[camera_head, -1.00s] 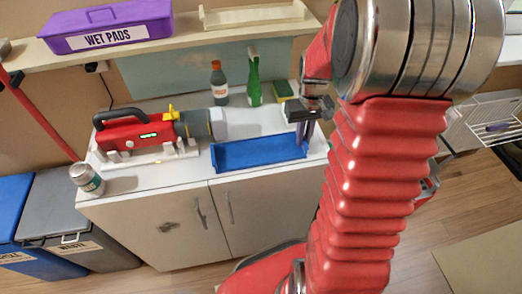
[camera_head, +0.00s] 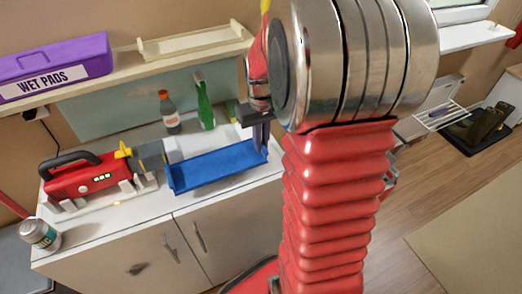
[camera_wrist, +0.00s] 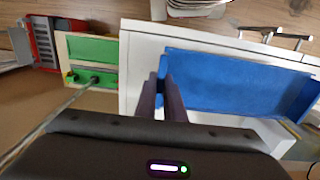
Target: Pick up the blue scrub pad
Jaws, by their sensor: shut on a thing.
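My gripper (camera_head: 262,146) is at the right end of a long blue tray-like piece (camera_head: 215,168) on the white counter. In the wrist view my gripper (camera_wrist: 163,80) has its two fingers close together, with a small blue piece (camera_wrist: 162,67) at the tips. I take this to be the blue scrub pad; its outline is mostly hidden by the fingers. It lies right against the edge of the large blue piece (camera_wrist: 235,82), and I cannot tell whether they are apart.
A red machine (camera_head: 85,178) and a can (camera_head: 40,233) stand left on the counter. A dark bottle (camera_head: 170,113) and a green bottle (camera_head: 204,103) stand behind. The shelf above holds a purple WET PADS bin (camera_head: 55,66). Open floor lies at right.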

